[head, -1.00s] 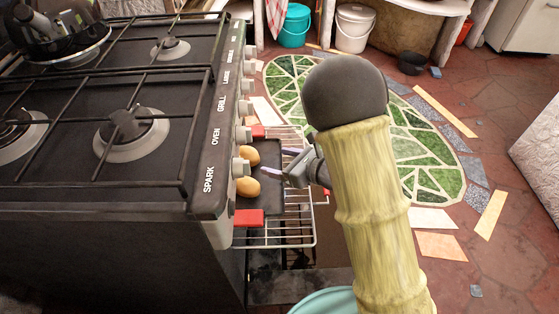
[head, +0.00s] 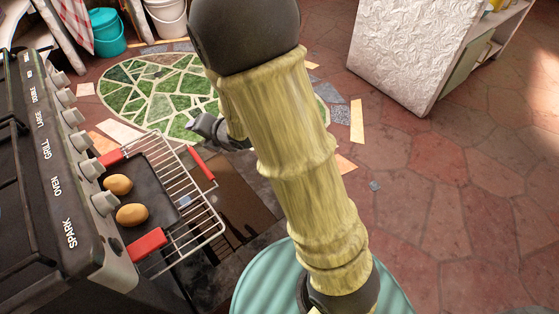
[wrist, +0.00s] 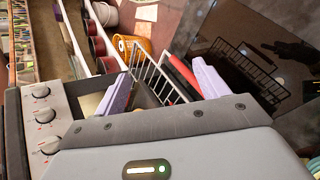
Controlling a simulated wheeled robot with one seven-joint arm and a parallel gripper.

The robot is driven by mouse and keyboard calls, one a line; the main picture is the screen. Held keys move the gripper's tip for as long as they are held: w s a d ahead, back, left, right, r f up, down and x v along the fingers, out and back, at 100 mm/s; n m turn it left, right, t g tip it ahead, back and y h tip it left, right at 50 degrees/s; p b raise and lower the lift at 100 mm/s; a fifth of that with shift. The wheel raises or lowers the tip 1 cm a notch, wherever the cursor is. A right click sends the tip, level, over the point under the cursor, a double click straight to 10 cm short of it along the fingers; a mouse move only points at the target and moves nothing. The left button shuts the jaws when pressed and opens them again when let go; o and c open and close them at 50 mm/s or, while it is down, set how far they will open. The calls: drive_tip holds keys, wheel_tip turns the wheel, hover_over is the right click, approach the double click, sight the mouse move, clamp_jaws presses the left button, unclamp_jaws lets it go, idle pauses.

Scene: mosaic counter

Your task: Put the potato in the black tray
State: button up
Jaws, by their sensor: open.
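Two brown potatoes, a far one (head: 118,184) and a near one (head: 132,215), lie side by side on the black tray (head: 167,201). The tray rests on the wire rack that sticks out from the oven front. In the wrist view my gripper (wrist: 163,70) is open, its two purple fingers apart with nothing held between them. In the head view my gripper (head: 207,128) is beyond the rack's outer side, clear of the potatoes and partly hidden by my arm. A small tan patch beside the left finger in the wrist view is too covered to identify.
The wire rack (head: 206,217) has red pieces (head: 148,243) at its ends. The stove (head: 50,190) with its row of knobs stands at left. A dark open oven door (head: 235,205) lies below the rack. Buckets (head: 107,32) stand far back; open tiled floor is at right.

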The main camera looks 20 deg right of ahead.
drive_tip(key=s+d+r+m+g+h, duration=0.2)
drive_tip(key=s+d+m+h, duration=0.3)
drive_tip(key=d+m, duration=0.85)
drive_tip(key=s+m+g, duration=0.4)
drive_tip(key=s+m, duration=0.8)
drive_tip(key=m, duration=0.3)
drive_tip(key=shift+d+r, duration=0.35)
drive_tip(key=shift+m, duration=0.25)
drive_tip(key=w+p+v, duration=0.1)
drive_tip(key=p+v, duration=0.5)
drive_tip(key=shift+w+r+p, duration=0.3)
drive_tip(key=shift+r, duration=0.1)
